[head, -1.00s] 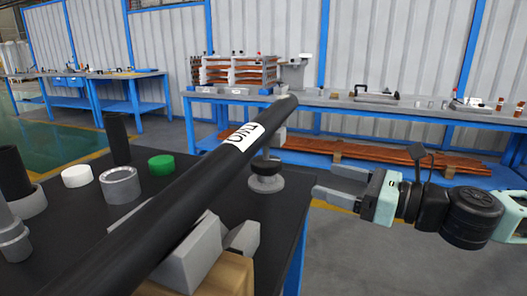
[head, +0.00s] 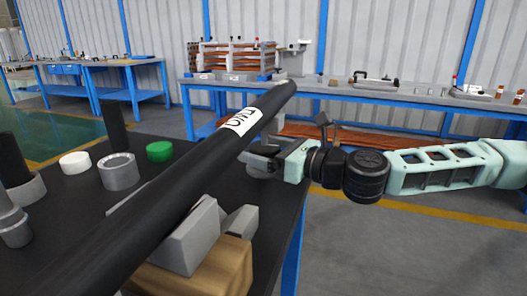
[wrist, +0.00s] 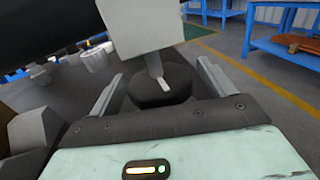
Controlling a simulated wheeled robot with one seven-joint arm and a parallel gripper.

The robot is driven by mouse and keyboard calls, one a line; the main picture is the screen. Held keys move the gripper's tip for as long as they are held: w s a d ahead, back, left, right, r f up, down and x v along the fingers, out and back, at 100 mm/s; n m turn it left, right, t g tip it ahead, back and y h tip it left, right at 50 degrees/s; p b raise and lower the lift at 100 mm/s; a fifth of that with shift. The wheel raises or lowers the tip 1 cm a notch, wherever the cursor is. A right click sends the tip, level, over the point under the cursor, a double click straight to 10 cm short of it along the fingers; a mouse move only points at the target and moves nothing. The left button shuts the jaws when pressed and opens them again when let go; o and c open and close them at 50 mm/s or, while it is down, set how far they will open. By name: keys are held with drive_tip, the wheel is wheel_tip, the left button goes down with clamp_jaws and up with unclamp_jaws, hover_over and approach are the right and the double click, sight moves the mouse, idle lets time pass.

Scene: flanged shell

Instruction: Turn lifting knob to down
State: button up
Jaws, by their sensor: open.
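The lifting knob is a dark round disc (wrist: 150,97) under a grey block (wrist: 142,24) in the wrist view. A small light pointer or stem shows at its middle. In the head view the knob (head: 262,149) sits below the far part of the long black tube (head: 170,195), partly hidden by it and by my gripper. My gripper (head: 262,163) is open at the knob, level with the table's right edge. In the wrist view its fingers (wrist: 160,72) stand on either side of the knob, with gaps visible; contact cannot be told.
The black table (head: 130,191) holds a white cap (head: 75,163), a green cap (head: 159,151), a grey ring (head: 118,171) and grey supports (head: 190,238) under the tube. A long blue-framed bench (head: 400,97) stands behind. Floor to the right is free.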

drive_tip(key=shift+a, duration=0.15)
drive_tip(key=c, duration=1)
drive_tip(key=shift+o, duration=0.2)
drive_tip(key=shift+w+r+n+g+y+p, duration=0.1)
drive_tip(key=shift+n+g+y+p, duration=0.25)
drive_tip(key=shift+g+p, duration=0.2)
